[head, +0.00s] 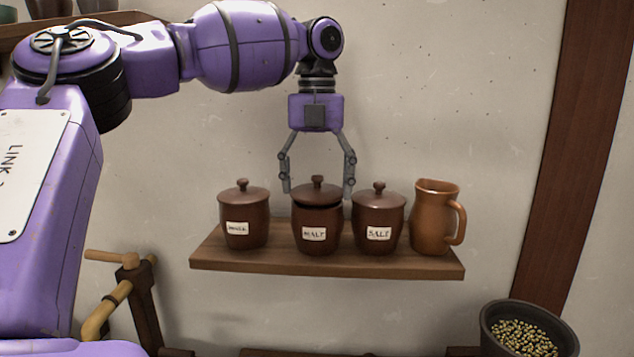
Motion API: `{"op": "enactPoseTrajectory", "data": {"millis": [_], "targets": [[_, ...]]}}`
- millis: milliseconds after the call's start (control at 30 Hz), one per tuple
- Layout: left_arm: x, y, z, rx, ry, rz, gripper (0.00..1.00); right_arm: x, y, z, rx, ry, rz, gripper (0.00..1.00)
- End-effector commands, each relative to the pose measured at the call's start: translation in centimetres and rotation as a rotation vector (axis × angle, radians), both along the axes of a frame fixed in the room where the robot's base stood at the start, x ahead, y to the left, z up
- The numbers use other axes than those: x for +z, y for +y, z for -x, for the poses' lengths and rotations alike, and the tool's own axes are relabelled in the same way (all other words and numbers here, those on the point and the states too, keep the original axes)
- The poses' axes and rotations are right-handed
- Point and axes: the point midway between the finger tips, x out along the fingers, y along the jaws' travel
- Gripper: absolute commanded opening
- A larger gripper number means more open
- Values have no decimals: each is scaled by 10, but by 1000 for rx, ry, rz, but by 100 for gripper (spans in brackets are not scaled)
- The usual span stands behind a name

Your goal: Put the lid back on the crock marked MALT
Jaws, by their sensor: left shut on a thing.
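The brown crock marked MALT (316,236) stands upright in the middle of the wooden shelf. Its knobbed lid (317,193) is over its mouth, with a dark gap between lid and rim, so it looks slightly raised; whether it touches anywhere I cannot tell. My left gripper (318,190) points down, its fingers on either side of the lid, shut on it. My right gripper is not in view.
A lidded crock with a hard-to-read label (243,222) stands left of MALT. A lidded crock marked SALT (378,220) stands close at its right, then a brown jug (433,220). The shelf (330,267) has little free room. A dark grain bucket (497,340) is lower right.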

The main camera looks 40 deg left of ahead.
Motion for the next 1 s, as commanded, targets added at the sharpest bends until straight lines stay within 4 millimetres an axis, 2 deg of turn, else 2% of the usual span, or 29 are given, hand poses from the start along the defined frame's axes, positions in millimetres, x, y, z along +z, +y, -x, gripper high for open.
{"op": "enactPoseTrajectory", "data": {"millis": [1000], "targets": [[1,0,0,0,-1,0,32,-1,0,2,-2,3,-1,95]]}}
